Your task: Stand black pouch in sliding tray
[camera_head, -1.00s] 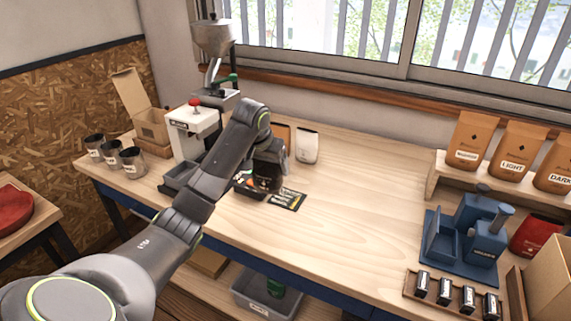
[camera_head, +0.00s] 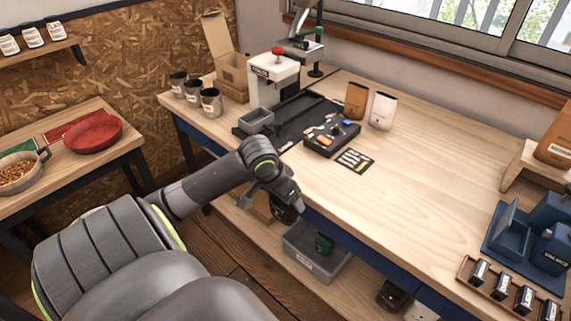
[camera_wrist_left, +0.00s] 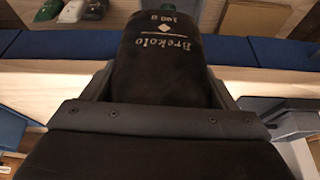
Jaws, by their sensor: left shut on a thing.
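A black pouch (camera_wrist_left: 165,75) with white lettering is between the jaws of my left gripper (camera_head: 287,204). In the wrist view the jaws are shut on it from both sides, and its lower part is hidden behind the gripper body. In the head view its dark shape (camera_head: 284,215) shows below the gripper, just in front of the bench's front edge and over the lower shelf. A small grey tray (camera_head: 256,121), which looks like the sliding tray, sits empty on a black base in front of the white sealer (camera_head: 272,78) with a red knob. My right gripper is not in view.
A black tool tray (camera_head: 331,139) and a tool card (camera_head: 355,160) lie right of the grey tray. Brown and white pouches (camera_head: 382,110) stand behind them. Metal cups (camera_head: 211,101) stand to the left. A grey bin (camera_head: 315,255) is below. The bench's middle right is clear.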

